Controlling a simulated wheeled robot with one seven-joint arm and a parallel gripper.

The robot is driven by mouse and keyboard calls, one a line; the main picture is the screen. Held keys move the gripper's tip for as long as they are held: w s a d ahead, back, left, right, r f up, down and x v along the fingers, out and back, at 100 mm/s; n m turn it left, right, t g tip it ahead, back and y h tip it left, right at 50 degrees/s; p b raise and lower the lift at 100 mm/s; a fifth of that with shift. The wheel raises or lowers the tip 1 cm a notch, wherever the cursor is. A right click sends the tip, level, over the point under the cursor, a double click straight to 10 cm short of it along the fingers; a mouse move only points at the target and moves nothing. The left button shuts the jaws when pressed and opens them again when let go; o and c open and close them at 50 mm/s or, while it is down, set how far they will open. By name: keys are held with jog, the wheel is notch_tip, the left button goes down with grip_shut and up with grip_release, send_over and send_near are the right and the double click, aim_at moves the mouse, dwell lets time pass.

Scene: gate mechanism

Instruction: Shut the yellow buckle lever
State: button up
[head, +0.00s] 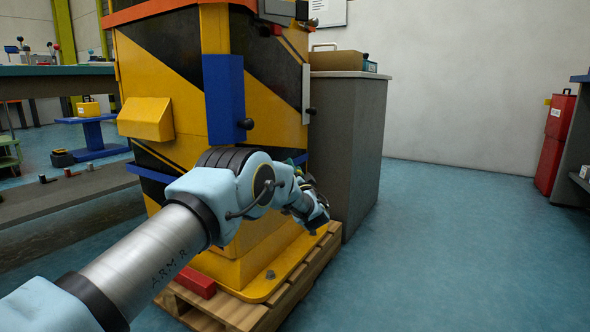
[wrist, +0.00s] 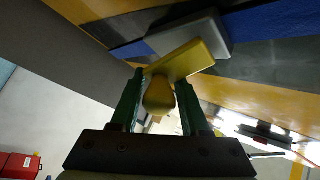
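The yellow buckle lever (wrist: 185,62) shows in the wrist view as a flat yellow bar with a rounded knob (wrist: 158,96) below it. It sits by a grey block (wrist: 205,38) on the striped machine. My gripper (wrist: 160,80) has its two dark green fingers apart, one on each side of the knob. A gap shows beside the knob, and I cannot tell whether either finger touches it. In the head view my gripper is mostly hidden behind my arm's wrist at the machine's right side, and the lever is not visible.
The yellow and black machine (head: 185,95) stands on a wooden pallet (head: 315,270). A blue bar (head: 224,95) with a black knob juts from its front. A grey cabinet (head: 352,140) stands close to its right. The blue floor (head: 450,240) further right is clear.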

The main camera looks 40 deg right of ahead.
jog(key=o, duration=0.3)
jog(key=shift+w+f, duration=0.1)
jog(key=shift+f, duration=0.4)
jog(key=shift+o, duration=0.2)
jog(key=shift+r, duration=0.2)
jog(key=shift+s+a, duration=0.15)
jog(key=shift+s, duration=0.1)
jog(key=p+v, duration=0.4)
jog(key=v, duration=0.6)
jog(key=shift+a+p, duration=0.15)
jog(key=shift+p, duration=0.15)
jog(key=shift+s, duration=0.1)
jog(key=shift+c, duration=0.2)
